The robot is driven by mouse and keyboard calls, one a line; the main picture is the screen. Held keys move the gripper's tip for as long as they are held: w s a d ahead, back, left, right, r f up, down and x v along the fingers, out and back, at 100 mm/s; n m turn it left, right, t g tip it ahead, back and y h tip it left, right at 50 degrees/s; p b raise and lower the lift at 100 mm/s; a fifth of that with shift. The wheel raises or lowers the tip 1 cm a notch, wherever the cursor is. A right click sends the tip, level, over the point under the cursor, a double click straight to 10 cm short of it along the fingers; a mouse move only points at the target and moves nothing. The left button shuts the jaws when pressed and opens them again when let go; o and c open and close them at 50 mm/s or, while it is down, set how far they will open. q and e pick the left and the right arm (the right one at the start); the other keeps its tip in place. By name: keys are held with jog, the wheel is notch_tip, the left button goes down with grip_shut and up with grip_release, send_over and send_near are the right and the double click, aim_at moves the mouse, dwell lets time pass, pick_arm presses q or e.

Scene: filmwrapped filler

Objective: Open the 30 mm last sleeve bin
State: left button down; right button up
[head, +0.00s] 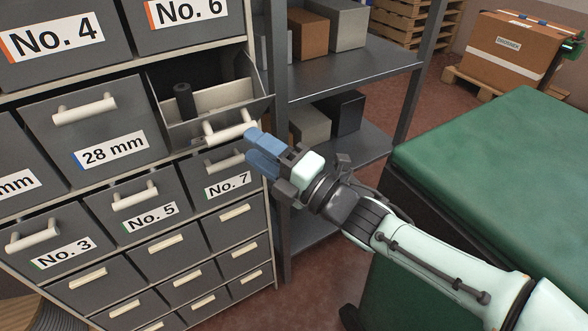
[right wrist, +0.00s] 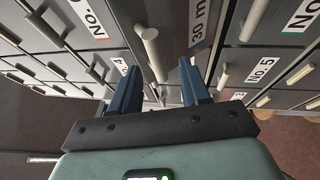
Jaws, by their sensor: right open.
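The bin to the right of the 28 mm bin stands open in the head view, its front out and its inside showing; its wall (head: 262,82) is dark grey. A black roll (head: 183,101) and a pale divider are inside. Its pale bar handle (head: 226,131) is on the front. In the right wrist view the label (right wrist: 198,20) reads "30 m", partly cut off, beside the handle (right wrist: 150,45). My right gripper (head: 251,147) is open, with blue fingers at the handle's right end. The handle's near end lies between the fingers (right wrist: 158,75) in the wrist view; contact is unclear. My left gripper is not in view.
The closed 28 mm bin (head: 88,138) is to the left, and the closed No. 7 bin (head: 228,180) is below. A grey shelf rack (head: 345,80) with boxes stands right of the cabinet. A green-topped table (head: 500,170) is at the right. Floor shows between them.

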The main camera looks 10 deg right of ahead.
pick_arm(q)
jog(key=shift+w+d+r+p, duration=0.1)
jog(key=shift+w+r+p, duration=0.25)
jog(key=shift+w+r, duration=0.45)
pick_arm(e)
jog(key=v, duration=0.9)
jog(key=shift+s+d, duration=0.15)
jog(key=shift+s, duration=0.05)
jog(key=shift+f, duration=0.1)
